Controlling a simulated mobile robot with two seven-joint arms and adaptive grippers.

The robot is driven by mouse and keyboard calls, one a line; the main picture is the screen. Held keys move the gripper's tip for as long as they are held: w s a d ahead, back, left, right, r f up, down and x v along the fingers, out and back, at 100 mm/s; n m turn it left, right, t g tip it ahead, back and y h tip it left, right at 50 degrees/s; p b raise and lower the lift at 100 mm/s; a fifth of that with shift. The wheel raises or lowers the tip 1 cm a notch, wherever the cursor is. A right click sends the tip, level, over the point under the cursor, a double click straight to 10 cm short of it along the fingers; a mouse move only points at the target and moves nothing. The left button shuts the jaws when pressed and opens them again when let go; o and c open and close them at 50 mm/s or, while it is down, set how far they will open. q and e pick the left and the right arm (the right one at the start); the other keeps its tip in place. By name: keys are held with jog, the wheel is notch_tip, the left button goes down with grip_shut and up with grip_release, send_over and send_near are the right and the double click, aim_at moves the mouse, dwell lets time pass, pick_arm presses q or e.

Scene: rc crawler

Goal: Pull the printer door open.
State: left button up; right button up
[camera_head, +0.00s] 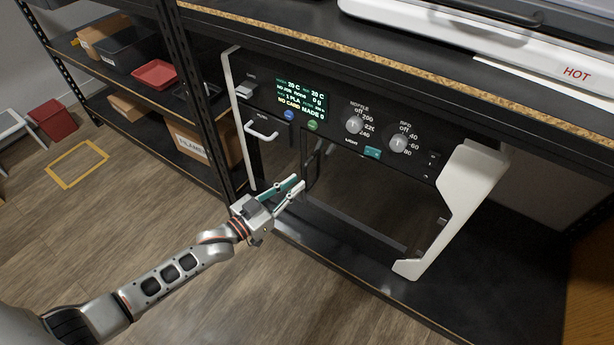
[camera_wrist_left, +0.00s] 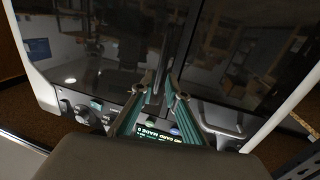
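The printer (camera_head: 235,100) stands on the rack shelf, with white side panels and a black control panel. Its dark, glossy door (camera_head: 365,195) sits below the panel and looks closed. A dark upright bar, seemingly the door handle (camera_head: 315,160), runs along the door's left side. My left gripper (camera_head: 299,183) is just in front of the bar's lower part. In the left wrist view the picture is turned over, and the two teal fingers (camera_wrist_left: 161,80) are apart with the dark bar (camera_wrist_left: 184,45) running between them. I cannot tell whether they touch it. My right gripper is out of view.
A white handle (camera_head: 262,131) sticks out at the printer's left. Knobs (camera_head: 398,144) and a display (camera_head: 302,98) are above the door. A rack post (camera_head: 197,90) stands close on the left. The floor (camera_head: 130,215) in front is clear.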

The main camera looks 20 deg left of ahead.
aim_at(305, 177)
pick_arm(q)
jog(key=x, duration=0.2)
jog(key=b+x, duration=0.1)
jog(key=x, duration=0.2)
jog(key=shift+f, duration=0.2)
grip_shut()
jog(key=shift+s, duration=0.1)
